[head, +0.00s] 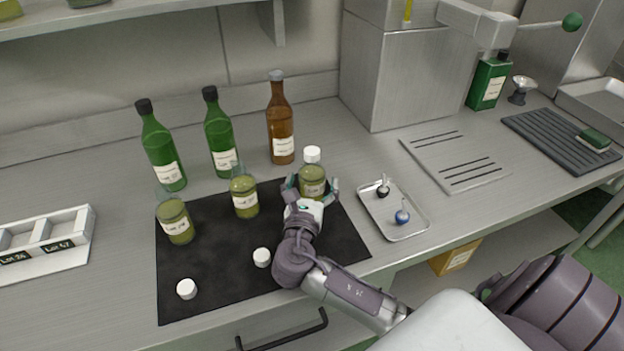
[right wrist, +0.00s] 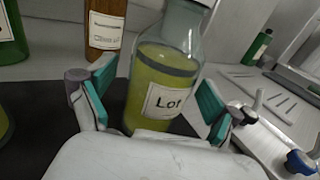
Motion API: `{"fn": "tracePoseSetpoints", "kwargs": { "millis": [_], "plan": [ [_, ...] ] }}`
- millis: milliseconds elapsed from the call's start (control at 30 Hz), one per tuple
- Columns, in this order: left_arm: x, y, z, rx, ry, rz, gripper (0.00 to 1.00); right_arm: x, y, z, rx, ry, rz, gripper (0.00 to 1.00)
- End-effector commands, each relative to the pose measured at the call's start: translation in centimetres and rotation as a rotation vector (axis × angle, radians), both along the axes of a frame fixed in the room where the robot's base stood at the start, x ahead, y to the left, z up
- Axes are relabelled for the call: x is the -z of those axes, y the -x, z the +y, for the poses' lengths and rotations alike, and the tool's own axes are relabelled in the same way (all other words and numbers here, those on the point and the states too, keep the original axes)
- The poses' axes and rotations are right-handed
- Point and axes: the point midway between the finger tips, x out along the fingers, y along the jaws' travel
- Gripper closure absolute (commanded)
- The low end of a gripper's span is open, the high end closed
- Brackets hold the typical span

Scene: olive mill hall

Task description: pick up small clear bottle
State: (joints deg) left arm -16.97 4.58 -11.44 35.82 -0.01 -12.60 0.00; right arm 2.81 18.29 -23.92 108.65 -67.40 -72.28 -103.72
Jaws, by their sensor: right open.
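A small clear bottle (head: 313,176) with green-yellow liquid, a pale label and a white cap stands upright at the back right of the dark mat (head: 225,272). My right gripper (head: 311,188) is open with its fingers on either side of this bottle. In the right wrist view the bottle (right wrist: 165,85) stands between the teal finger pads (right wrist: 155,98), its label reading "Lot"; its top is cut off. I cannot tell whether the pads touch it. Two similar bottles without caps, one at the left (head: 176,222) and one in the middle (head: 244,196), stand on the mat. My left gripper is out of view.
Two green bottles (head: 162,150) and a brown bottle (head: 281,130) stand behind the mat. Two white caps (head: 186,289) lie on its front part. A metal tray (head: 411,231) with small items is close on the right. A white rack (head: 75,250) stands left.

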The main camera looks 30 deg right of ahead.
Motion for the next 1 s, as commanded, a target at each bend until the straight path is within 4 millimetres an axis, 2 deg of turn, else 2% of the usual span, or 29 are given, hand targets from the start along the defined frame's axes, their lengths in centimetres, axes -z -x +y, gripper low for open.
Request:
{"fn": "tracePoseSetpoints", "kwargs": {
  "millis": [267, 767, 1000],
  "plan": [
    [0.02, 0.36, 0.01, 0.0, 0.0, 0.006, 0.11, 0.05, -0.3, -0.25, -0.001, -0.001, 0.001, 0.1],
    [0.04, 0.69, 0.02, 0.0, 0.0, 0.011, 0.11, 0.06, -0.26, -0.22, -0.001, -0.001, 0.001, 0.91],
    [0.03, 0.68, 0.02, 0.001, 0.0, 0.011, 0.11, -0.11, -0.28, -0.23, -0.001, 0.001, -0.002, 0.93]
  ]
}}
